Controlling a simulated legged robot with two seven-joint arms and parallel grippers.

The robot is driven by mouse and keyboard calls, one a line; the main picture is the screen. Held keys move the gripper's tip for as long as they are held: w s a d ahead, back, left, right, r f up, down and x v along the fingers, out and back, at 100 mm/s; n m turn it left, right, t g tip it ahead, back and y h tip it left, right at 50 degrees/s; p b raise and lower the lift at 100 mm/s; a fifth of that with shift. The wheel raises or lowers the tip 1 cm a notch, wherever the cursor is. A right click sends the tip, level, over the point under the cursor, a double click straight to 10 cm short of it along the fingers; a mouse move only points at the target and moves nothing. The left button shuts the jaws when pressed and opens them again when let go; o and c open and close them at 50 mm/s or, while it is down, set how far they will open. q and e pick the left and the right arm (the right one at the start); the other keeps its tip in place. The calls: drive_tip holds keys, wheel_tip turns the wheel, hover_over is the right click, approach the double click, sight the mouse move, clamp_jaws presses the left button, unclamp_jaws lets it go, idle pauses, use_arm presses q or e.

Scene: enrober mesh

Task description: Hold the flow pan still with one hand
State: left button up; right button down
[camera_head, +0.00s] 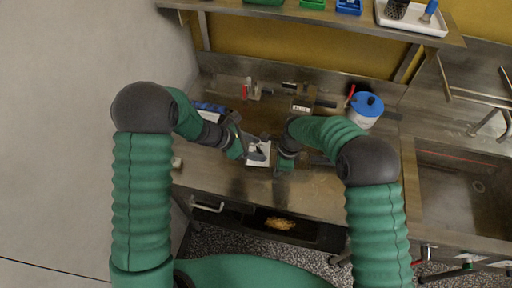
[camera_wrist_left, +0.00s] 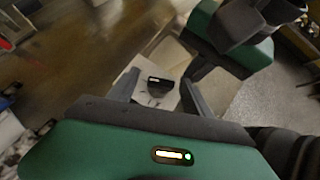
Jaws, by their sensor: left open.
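A small white square piece (camera_head: 265,147), which I take to be the flow pan, lies on the steel counter between my two grippers. In the left wrist view the white piece (camera_wrist_left: 143,96) shows between my fingers, with a small black part (camera_wrist_left: 160,86) on or above it. My left gripper (camera_head: 258,154) is open, its fingers over the white piece; the fingers also show apart in the left wrist view (camera_wrist_left: 161,90). I cannot tell whether they touch it. My right gripper (camera_head: 284,163) is just right of the white piece; its fingers are too small to judge.
A white tub with a blue lid (camera_head: 366,108) stands at the back right of the counter. A scale-like device (camera_head: 302,104) and small red-capped items (camera_head: 245,90) stand at the back. A sink (camera_head: 460,185) is at right. A shelf (camera_head: 330,18) overhangs the back.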

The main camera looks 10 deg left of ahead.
use_arm(q)
clamp_jaws()
drive_tip(key=shift+w+a+m+g+h, duration=0.15)
drive_tip(key=shift+w+m+g+h, duration=0.15)
drive_tip(key=shift+m+g, duration=0.55)
drive_tip(key=m+g, duration=0.2)
drive_tip(key=m, duration=0.1)
drive_tip(key=shift+h, duration=0.3)
use_arm(e)
drive_tip(key=shift+d, duration=0.1)
use_arm(q)
unclamp_jaws()
drive_tip(key=v, duration=1.2)
